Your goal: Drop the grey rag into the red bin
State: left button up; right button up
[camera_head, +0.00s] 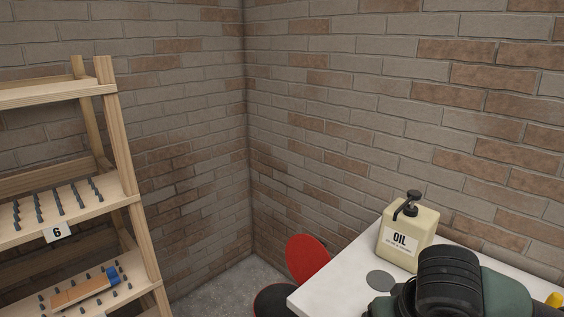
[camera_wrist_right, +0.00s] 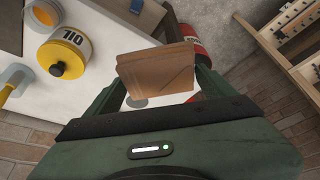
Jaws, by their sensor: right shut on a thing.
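My right gripper (camera_wrist_right: 158,72) is shut on a brown folded piece (camera_wrist_right: 155,75), flat with creases, in the right wrist view. It looks brown, not grey; I see no grey rag elsewhere. The held piece is above the white table near its edge. The red bin (camera_wrist_right: 192,40) shows beyond it, partly covered by the piece and a finger. My left gripper is in neither view.
The white table (camera_head: 325,287) bears a cream oil can (camera_head: 405,237) and a flat grey disc (camera_head: 381,280). A wooden shelf (camera_head: 125,150) with pegs stands at left, holding an orange-and-blue object (camera_head: 85,290). Brick walls meet behind. Some floor is free between shelf and bin.

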pick_arm(q)
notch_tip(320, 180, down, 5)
jog(key=b, duration=0.3)
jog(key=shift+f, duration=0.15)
pick_arm(e)
jog(key=s+x, duration=0.1)
jog(key=x, duration=0.5)
jog(key=shift+f, duration=0.2)
jog(key=shift+w, duration=0.15)
